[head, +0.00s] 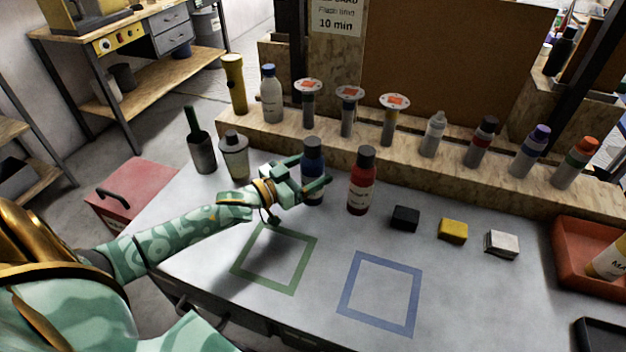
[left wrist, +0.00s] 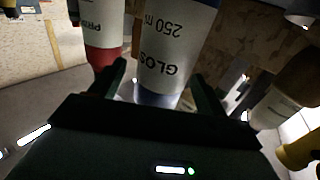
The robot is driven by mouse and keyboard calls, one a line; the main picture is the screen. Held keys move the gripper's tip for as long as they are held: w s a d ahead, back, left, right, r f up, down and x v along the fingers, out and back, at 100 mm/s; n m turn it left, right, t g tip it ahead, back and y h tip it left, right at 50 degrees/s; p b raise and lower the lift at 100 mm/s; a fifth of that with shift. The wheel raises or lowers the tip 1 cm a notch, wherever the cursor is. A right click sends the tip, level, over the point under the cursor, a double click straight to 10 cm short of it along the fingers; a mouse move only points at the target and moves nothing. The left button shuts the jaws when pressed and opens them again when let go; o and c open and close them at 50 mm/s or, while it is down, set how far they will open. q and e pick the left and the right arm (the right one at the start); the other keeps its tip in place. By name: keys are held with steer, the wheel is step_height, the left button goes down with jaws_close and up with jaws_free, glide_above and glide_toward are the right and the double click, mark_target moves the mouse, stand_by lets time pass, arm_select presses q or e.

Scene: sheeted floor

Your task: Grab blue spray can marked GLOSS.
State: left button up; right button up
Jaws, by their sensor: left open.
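The blue spray can (head: 313,156) with a dark cap stands upright on the grey bench top. Its white label reads GLOSS and 250 m, upside down, in the left wrist view (left wrist: 172,45). My left gripper (head: 314,173) is open at the can, with one finger on each side of it. In the left wrist view the can stands between the two fingers (left wrist: 162,85); I cannot tell whether either finger touches it. My right gripper is not in view.
A red can (head: 361,182) stands close to the right of the blue one. A dark bottle with a green neck (head: 202,150) and a grey-capped can (head: 234,157) stand left. Small black (head: 405,218) and yellow (head: 453,230) blocks lie right. The front bench is clear.

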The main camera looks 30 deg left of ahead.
arm_select(q)
steer(key=x, duration=0.2)
steer(key=shift+w+d+f, duration=0.1)
steer(key=shift+w, duration=0.3)
steer(key=shift+s, duration=0.1)
steer(key=c, duration=1.2)
